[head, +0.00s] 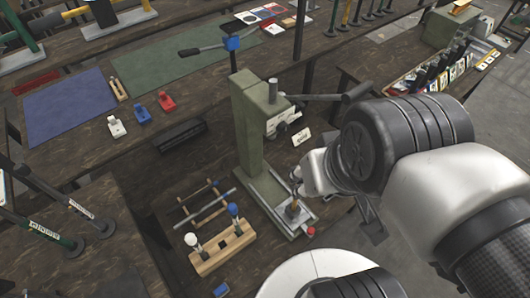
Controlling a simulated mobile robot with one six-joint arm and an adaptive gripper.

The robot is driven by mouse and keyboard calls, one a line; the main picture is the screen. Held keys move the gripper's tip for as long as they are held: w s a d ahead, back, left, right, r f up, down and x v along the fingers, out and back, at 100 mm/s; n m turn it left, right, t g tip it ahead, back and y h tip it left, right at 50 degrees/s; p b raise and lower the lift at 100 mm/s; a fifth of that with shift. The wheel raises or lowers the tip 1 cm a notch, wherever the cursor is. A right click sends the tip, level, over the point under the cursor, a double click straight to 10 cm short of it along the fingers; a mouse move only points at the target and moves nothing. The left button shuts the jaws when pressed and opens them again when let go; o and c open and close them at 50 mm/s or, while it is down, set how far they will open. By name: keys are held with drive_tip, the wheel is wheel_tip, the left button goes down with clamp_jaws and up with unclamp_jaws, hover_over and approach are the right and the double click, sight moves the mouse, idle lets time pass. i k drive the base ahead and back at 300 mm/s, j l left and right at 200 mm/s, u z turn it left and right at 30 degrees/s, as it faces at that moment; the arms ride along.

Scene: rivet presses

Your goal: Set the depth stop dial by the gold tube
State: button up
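A green rivet press (250,135) stands on the dark bench in the middle of the head view, with a dark lever reaching right from its head. A pale metal part (284,124) sits at the press head; I cannot tell whether it is the depth stop dial. My gripper (295,196) is low over the press's pale base plate (270,190), right of the column. A small brownish-gold piece (293,210) shows right below the gripper; I cannot tell whether it is the gold tube or whether it is held. The fingers are too small to read.
A wooden block (222,250) with white and blue knobbed tools stands left of the base. A rack of rods (203,207) lies behind it. A red knob (311,231) is at the base's front corner.

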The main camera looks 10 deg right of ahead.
sight(283, 128)
drive_tip(key=k+l+u, duration=0.15)
drive_tip(key=k+l, duration=0.35)
drive_tip(key=k+l+u, duration=0.2)
drive_tip(key=k+l, duration=0.2)
drive_tip(key=k, duration=0.3)
